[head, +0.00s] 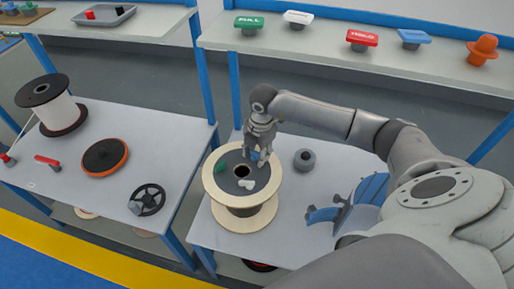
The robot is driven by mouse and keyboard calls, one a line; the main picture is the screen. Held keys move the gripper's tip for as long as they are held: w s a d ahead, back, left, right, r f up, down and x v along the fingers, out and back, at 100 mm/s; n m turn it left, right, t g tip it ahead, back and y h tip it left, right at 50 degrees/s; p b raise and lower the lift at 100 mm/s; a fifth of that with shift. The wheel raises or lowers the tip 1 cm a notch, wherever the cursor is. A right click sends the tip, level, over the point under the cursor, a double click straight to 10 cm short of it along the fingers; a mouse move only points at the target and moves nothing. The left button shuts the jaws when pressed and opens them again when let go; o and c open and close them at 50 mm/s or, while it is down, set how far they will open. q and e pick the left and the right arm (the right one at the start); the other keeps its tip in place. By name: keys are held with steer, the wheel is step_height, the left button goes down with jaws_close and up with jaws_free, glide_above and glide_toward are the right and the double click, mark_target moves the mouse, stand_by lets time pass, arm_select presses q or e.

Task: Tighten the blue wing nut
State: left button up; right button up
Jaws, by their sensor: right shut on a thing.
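The blue wing nut (254,156) is on the top face of a wooden spool (213,187), on the side nearest the back right. It is mostly hidden by my right gripper (257,159), which points down and is shut on it. A green wing nut (221,168) sits on the left of the same dark round face. A white wing nut (247,184) sits at its front. A dark centre hole (242,171) lies between them. How tightly the blue nut sits cannot be seen. My left gripper is not in view.
A small dark knob-like object (305,159) stands right of the spool, and a blue curved part (323,214) lies farther right. The left table holds a white reel (62,114), an orange-rimmed disc (105,156) and a black handwheel (147,199). Signs stand on the back shelf (300,44).

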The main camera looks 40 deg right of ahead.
steer(key=shift+a+m, duration=0.1)
steer(key=shift+m, duration=1.6)
steer(key=o, duration=1)
steer(key=shift+o, duration=0.2)
steer(key=shift+r, duration=0.2)
step_height(320, 180, up, 12)
steer(key=s, duration=0.1)
steer(key=shift+s+f, duration=0.15)
steer(key=shift+f, duration=0.05)
